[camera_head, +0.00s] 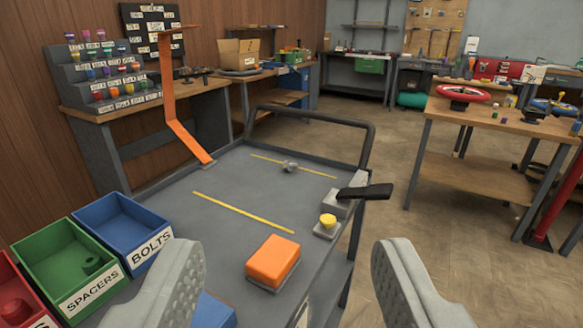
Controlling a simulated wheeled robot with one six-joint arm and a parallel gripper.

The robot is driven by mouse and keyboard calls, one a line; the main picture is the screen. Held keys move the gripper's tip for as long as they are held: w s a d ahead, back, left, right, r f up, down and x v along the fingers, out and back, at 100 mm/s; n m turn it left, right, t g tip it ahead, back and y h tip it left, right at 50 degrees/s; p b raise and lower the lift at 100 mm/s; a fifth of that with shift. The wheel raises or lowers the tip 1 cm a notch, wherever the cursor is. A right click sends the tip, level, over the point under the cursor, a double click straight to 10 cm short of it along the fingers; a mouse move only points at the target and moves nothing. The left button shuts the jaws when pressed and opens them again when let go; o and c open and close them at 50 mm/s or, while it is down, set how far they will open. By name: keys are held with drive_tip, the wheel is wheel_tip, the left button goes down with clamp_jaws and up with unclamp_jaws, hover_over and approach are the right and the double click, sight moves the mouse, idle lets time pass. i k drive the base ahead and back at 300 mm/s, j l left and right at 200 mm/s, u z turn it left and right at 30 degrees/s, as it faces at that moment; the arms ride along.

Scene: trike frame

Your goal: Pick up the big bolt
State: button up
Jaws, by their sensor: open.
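My gripper (288,262) is open and empty, its two grey fingers wide apart at the bottom of the view. No thing is plainly recognisable as the big bolt. A small grey metallic piece (290,167) lies on the far part of the grey cart top (235,180), near a yellow line; it may be a bolt, but it is too small to tell. It is well beyond the fingertips. The blue bin labelled BOLTS (124,228) stands at the left; I see nothing in the visible part of it.
An orange block (273,262) and a yellow knob (328,221) on a grey base stand on the cart's right side, near a black handle (364,191). A green SPACERS bin (65,257) and an orange bent strip (180,125) are at the left. The cart's middle is clear.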

sight(289, 165)
drive_tip(key=l, duration=0.4)
drive_tip(key=k+l, duration=0.1)
drive_tip(key=l, duration=0.3)
drive_tip(key=i+l, duration=0.15)
drive_tip(key=l, duration=0.2)
drive_tip(key=i+l+u, duration=0.1)
drive_tip(key=l, duration=0.25)
drive_tip(key=i+l, duration=0.15)
drive_tip(key=l, duration=0.2)
drive_tip(key=i+j+u, duration=0.15)
drive_tip(key=i, duration=0.6)
